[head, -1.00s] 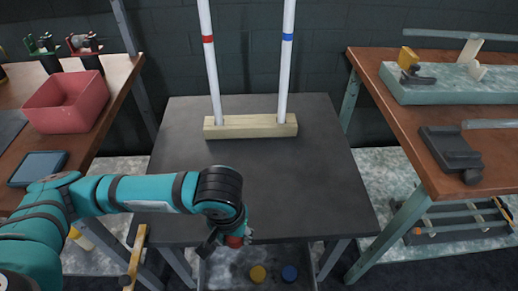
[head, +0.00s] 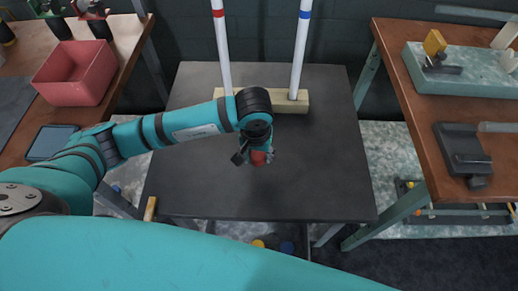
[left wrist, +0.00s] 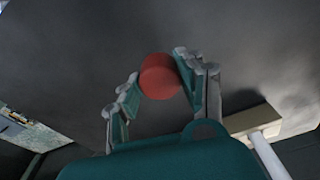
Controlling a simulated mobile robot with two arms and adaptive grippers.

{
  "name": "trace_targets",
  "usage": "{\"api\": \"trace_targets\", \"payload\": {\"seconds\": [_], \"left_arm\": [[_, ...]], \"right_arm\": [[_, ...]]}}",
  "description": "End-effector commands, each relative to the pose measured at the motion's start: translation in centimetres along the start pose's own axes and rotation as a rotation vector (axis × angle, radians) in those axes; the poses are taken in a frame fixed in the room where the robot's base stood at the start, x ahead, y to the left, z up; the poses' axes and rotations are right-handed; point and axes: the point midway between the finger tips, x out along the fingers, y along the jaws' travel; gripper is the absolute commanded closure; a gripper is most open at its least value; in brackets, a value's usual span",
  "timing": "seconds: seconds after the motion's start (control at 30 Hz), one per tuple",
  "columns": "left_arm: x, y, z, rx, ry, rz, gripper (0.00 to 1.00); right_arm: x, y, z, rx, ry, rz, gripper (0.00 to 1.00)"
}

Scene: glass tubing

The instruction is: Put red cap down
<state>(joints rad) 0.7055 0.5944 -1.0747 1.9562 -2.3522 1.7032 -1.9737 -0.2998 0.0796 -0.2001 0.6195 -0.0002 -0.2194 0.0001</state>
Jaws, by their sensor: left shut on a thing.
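The red cap (head: 259,158) is held in my left gripper (head: 254,157) over the dark grey table (head: 200,190), in front of the wooden block. In the left wrist view the red cap (left wrist: 160,77) sits between the two fingers of my left gripper (left wrist: 158,82), with the dark tabletop behind it. From these views I cannot tell whether the cap touches the tabletop. My right gripper is not in view.
A wooden block (head: 288,106) holds two upright white tubes, one with a red band (head: 218,14), one with a blue band (head: 305,15). Yellow (head: 258,244) and blue (head: 287,247) round caps show below the table's front edge. The tabletop's right side is clear.

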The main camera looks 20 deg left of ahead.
Motion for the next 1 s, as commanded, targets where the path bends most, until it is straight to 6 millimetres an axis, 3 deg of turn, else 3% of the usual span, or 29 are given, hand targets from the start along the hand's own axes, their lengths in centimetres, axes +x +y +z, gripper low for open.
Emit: {"api": "trace_targets", "payload": {"seconds": [0.27,0.5,0.9,0.93,1.0], "left_arm": [[0.5,-0.4,-2.9,-0.002,0.000,0.000,0.78],[3.8,-0.3,-2.2,0.001,-0.002,0.001,0.78],[4.5,-0.3,-2.2,0.002,0.001,0.000,0.78],[4.4,-0.3,-2.2,0.002,0.001,0.001,0.59],[4.3,-0.3,-2.2,0.002,0.001,0.001,0.50]], "right_arm": [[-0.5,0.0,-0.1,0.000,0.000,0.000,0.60],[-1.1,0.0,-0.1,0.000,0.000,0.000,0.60],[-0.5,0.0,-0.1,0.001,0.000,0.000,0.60],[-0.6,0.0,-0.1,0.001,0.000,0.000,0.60],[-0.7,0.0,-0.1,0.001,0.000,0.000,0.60]]}}
